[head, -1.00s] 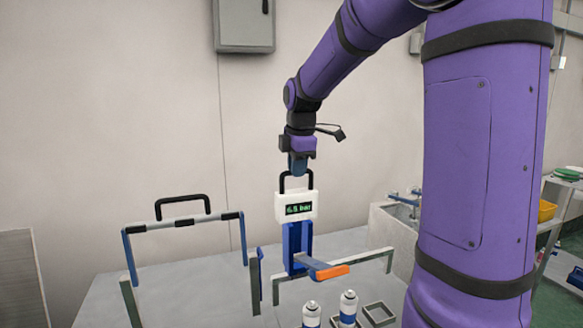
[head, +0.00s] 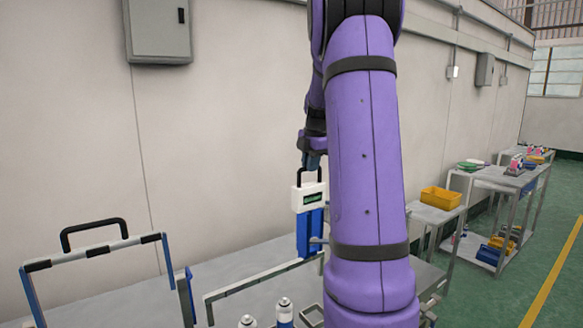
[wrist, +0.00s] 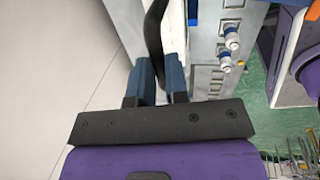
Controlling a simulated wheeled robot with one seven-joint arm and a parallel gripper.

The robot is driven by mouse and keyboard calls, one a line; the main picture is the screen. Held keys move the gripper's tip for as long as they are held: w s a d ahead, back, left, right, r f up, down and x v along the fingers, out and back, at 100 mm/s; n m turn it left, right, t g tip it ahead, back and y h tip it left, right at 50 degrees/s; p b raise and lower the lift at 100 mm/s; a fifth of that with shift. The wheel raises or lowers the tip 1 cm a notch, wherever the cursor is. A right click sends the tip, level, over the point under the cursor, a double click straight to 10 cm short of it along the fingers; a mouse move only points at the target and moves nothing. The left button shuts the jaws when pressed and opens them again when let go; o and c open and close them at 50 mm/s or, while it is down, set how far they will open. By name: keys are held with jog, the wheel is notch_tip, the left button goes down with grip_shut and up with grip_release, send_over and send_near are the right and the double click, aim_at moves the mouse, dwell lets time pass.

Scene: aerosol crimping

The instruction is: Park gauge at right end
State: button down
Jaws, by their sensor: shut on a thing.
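The gauge (head: 308,197) is a white box with a small green display, a black loop handle and a blue body below it. It hangs upright beneath my gripper (head: 313,162), near the right part of the grey rail frame (head: 250,283). My gripper is shut on the black handle, which also shows between the fingers in the wrist view (wrist: 154,40). My arm hides the gauge's right side and the right end of the rail. I cannot tell whether its blue body touches the table or rail.
Spray cans (head: 284,312) stand in front of the rail. A guard frame with a black handle (head: 95,248) stands at left. A cart with a yellow bin (head: 441,198) is at right. Bare tabletop (head: 235,262) lies behind the rail.

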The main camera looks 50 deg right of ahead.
jog(key=shift+s+d, duration=0.15)
jog(key=shift+d, duration=0.35)
jog(key=shift+s+d, duration=0.15)
jog(key=shift+d, duration=0.35)
jog(key=shift+r, duration=0.1)
jog(key=c, duration=1.1)
grip_release()
jog(key=shift+s+d, duration=0.1)
jog(key=shift+d, duration=0.1)
jog(key=shift+a, duration=0.1)
jog(key=shift+r, duration=0.1)
jog(key=r, duration=0.3)
jog(key=s+r, duration=0.1)
jog(key=r, duration=0.3)
jog(key=s+r, duration=0.1)
jog(key=r, duration=0.2)
jog(key=shift+a+r, duration=0.15)
jog(key=shift+a, duration=0.15)
